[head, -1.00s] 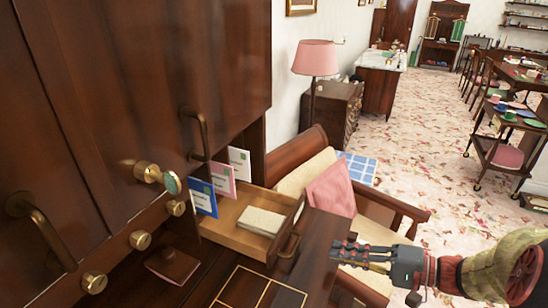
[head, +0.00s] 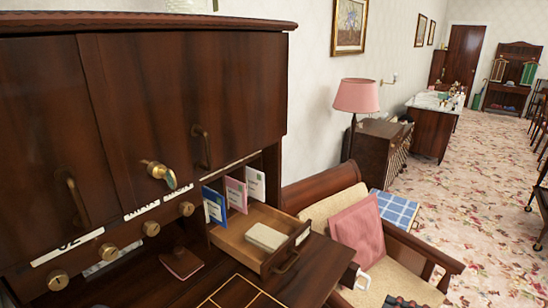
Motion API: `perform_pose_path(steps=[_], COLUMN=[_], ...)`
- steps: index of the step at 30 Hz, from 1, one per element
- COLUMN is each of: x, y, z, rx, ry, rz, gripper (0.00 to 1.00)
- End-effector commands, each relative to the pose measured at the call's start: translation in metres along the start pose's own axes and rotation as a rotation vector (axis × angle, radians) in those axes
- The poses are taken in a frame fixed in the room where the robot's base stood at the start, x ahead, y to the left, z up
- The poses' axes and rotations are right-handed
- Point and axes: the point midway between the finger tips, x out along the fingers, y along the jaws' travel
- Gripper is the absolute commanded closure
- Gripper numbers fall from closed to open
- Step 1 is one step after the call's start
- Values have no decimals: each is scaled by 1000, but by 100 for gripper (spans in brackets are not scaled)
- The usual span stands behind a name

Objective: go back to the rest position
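My gripper (head: 405,302) shows only as a dark and red sliver at the bottom edge, right of the desk and in front of the armchair. Most of it is cut off, so I cannot tell whether it is open or shut, or whether it holds anything. The dark wooden desk cabinet (head: 150,90) fills the left side. Its small drawer (head: 235,240) is pulled open, with a pale block (head: 267,237) inside and a blue card (head: 214,205), a pink card (head: 236,194) and a white card (head: 255,184) standing at its back.
An armchair with a pink cushion (head: 358,232) stands just right of the desk. A small black and white thing (head: 355,279) is near the desk's right edge. A pink lamp (head: 357,96) and chest stand behind. Open flowered floor (head: 480,190) lies to the right.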

Motion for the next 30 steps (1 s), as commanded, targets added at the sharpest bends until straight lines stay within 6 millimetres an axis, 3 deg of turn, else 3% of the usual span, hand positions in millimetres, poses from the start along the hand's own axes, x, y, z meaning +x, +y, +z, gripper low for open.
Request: perform_pose_path(steps=[8,19,25,30], x=[-1,-21,-40,-58], y=[31,97,117,111], z=[5,48,74,80], rx=[166,341,274,65], ry=[-4,-40,-47,-13], rz=[112,488,800,1062], gripper=[87,87,87,87])
